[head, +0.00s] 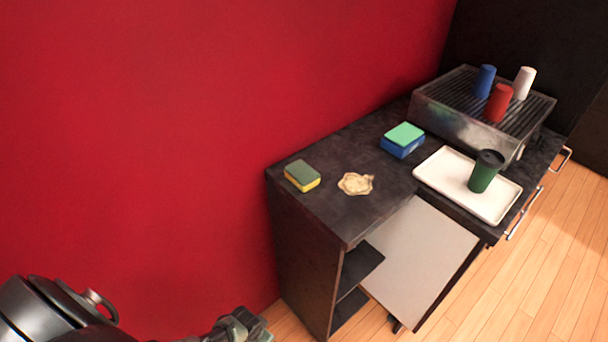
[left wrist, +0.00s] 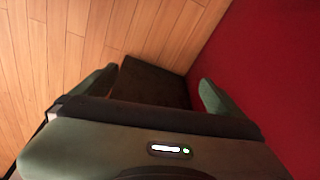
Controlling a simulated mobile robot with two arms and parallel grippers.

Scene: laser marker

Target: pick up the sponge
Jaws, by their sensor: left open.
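A sponge (head: 302,176) with a dark green top and a yellow lower layer lies on the dark countertop (head: 335,212), near its left end by the red wall. My left gripper (head: 243,328) is at the bottom of the head view, low and in front of the cabinet's left side, well apart from the sponge. In the left wrist view the left gripper (left wrist: 154,86) has its two green fingers spread with nothing held between them. The sponge does not show in the left wrist view. My right gripper is not in view.
Beside the sponge lies a crumpled tan item (head: 355,184). Farther back are a blue block with a light green top (head: 402,140), a white tray (head: 437,182) with a green lidded cup (head: 485,171), and a metal machine (head: 462,122) topped with cups. A cabinet door (head: 415,265) hangs open.

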